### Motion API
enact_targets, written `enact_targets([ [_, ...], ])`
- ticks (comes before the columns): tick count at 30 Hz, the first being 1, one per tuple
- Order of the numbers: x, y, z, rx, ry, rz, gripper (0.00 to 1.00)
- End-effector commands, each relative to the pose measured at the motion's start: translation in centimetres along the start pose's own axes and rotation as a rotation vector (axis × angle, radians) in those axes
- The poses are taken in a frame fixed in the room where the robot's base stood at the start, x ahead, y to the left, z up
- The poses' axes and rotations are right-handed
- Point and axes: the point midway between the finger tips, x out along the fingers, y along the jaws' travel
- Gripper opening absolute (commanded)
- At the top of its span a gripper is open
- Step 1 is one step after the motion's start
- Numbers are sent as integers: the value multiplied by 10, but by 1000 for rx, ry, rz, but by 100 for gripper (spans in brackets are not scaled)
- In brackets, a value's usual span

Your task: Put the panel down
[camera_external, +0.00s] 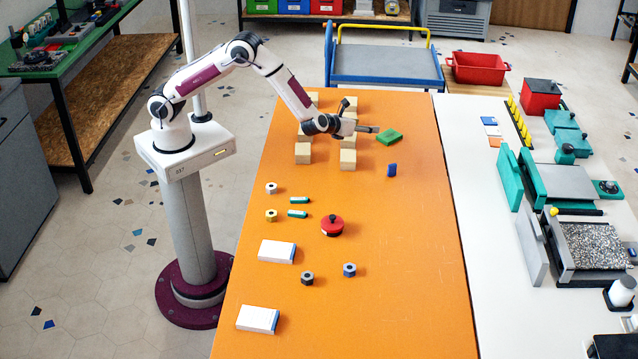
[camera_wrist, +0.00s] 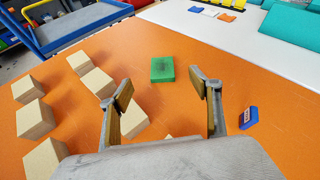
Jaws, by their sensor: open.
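My gripper (camera_external: 364,116) is open above the table, just left of the panel in the external view. In the wrist view the two fingers (camera_wrist: 160,88) stand wide apart with nothing between them, and the panel lies beyond their tips. How high the fingertips are above the table is hard to tell.
Several wooden blocks (camera_external: 303,153) stand under and left of my gripper. A small blue item (camera_external: 392,170) stands near the panel. A red round lidded item (camera_external: 332,226), white boxes (camera_external: 277,251) and hex nuts lie nearer the front. The table's right middle is clear.

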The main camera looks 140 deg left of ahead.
Motion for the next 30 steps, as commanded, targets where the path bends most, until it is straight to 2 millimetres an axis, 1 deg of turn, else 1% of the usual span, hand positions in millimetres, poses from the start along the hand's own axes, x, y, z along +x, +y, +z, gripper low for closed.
enact_targets([
  [1, -12, -2, 8, -34, 4, 1, 63],
  [6, -53, 0, 29, -161, 33, 21, 63],
  [15, -125, 10, 53, -382, 103, 56, 63],
  [22, -181, 23, 64, -547, 170, 82, 63],
  [30, -245, 44, 68, -734, 267, 118, 63],
])
